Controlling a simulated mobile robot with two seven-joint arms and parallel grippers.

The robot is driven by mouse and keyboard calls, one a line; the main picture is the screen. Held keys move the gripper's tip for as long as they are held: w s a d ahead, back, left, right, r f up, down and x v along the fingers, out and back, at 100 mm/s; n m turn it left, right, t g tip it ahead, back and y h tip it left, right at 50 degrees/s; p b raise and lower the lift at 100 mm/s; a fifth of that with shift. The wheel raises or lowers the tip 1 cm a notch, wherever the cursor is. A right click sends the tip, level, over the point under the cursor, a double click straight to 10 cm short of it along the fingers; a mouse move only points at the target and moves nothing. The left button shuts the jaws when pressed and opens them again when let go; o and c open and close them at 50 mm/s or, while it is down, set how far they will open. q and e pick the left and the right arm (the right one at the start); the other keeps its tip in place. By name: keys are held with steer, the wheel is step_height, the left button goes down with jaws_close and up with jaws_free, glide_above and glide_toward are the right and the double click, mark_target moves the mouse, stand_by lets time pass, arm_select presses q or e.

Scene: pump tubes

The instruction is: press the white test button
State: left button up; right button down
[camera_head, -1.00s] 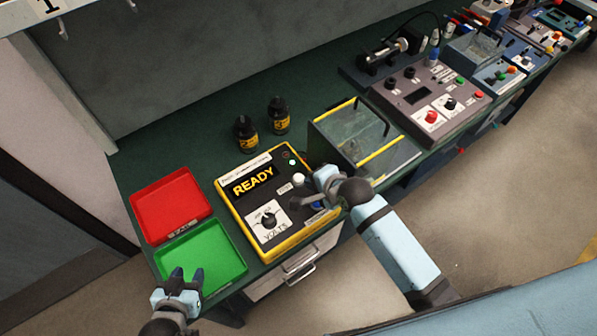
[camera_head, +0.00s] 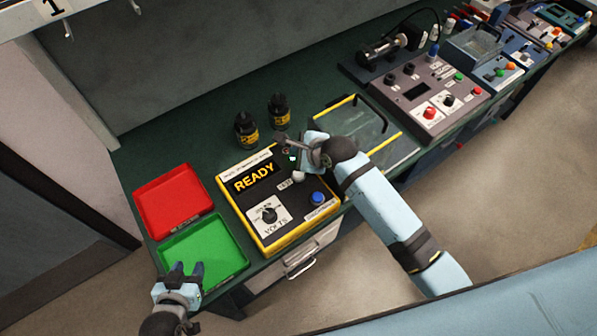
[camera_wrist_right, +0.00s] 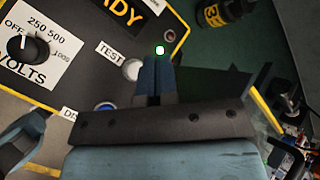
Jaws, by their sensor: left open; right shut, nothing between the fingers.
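The white test button (camera_head: 298,176) is a round knob beside the "TEST" label on the yellow-edged tester (camera_head: 247,213), whose display reads "READY". In the right wrist view the button (camera_wrist_right: 132,69) shows just left of my right fingers, partly hidden by them. My right gripper (camera_head: 280,139) is shut and empty, over the tester's upper right part. My left gripper (camera_head: 187,269) is open and empty at the green tray's front edge.
A blue button (camera_head: 317,198) and a dial (camera_head: 269,214) are on the tester. The red tray (camera_head: 171,203) and green tray (camera_head: 205,248) lie left. Two dark bottles (camera_head: 246,130) stand behind. A clear yellow-edged box (camera_head: 378,126) stands close right, behind my right arm.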

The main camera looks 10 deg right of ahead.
glide_above(298, 175)
step_height(298, 175, down, 6)
steer(key=shift+b, duration=0.35)
steer(key=shift+f, duration=0.3)
arm_select(q)
steer(key=shift+a+f+m, duration=0.15)
steer(key=shift+f+m, duration=0.05)
steer(key=shift+m, duration=0.1)
arm_select(e)
steer(key=shift+f, duration=0.3)
arm_select(q)
steer(key=shift+s+f, duration=0.1)
steer(key=shift+s, duration=0.1)
steer(key=shift+w, duration=0.25)
steer(key=shift+w+r, duration=0.15)
steer(key=shift+r, duration=0.05)
steer(key=shift+s+f, duration=0.25)
steer(key=shift+s, duration=0.2)
steer(key=shift+r, duration=0.1)
arm_select(e)
steer(key=shift+f, duration=0.1)
